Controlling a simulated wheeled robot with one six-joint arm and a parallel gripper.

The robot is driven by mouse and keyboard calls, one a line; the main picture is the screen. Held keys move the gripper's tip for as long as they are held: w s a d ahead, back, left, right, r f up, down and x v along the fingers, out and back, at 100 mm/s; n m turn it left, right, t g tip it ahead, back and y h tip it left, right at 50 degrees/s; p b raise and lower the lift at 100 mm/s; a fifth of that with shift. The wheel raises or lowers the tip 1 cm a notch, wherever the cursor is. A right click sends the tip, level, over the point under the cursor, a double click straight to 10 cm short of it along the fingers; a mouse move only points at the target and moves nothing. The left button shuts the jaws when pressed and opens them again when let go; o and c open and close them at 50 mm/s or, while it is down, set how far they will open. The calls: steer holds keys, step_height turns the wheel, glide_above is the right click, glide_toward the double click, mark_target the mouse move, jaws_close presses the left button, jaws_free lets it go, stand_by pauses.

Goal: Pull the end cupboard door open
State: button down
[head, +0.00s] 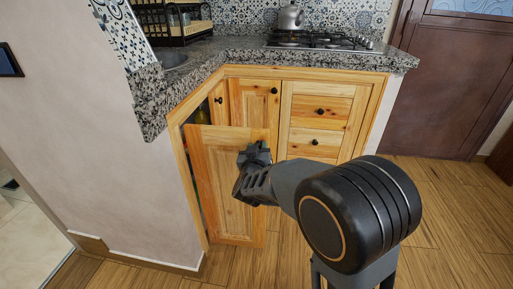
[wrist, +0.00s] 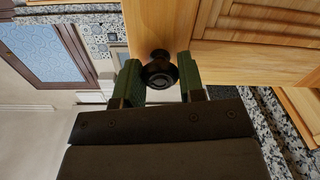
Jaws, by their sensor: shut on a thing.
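The end cupboard door (head: 222,175) is a light wooden panel at the left end of the counter. It stands partly open, swung out from its frame, with a dark gap above it and to its left. My gripper (head: 256,153) is at the door's upper right corner. In the wrist view the door (wrist: 255,58) fills the upper right, and its round black knob (wrist: 159,72) sits between the two green fingers of my gripper. My gripper is shut on the knob. In the head view my gripper hides the knob.
A granite worktop (head: 230,55) overhangs the cupboards. Beside the open door are a closed door (head: 262,100) and drawers (head: 318,122). A kettle (head: 290,17) stands on the hob (head: 325,43). The wooden floor (head: 440,225) at right is clear.

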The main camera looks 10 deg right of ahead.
steer(key=shift+s+a+r, duration=0.15)
stand_by(0.3)
steer(key=c, duration=0.7)
jaws_free()
steer(key=shift+h, duration=0.3)
steer(key=shift+s, duration=0.1)
steer(key=p+v, duration=0.3)
steer(key=v, duration=1)
steer(key=shift+s, duration=0.3)
steer(key=shift+r+p, duration=0.15)
steer(key=shift+p, duration=0.15)
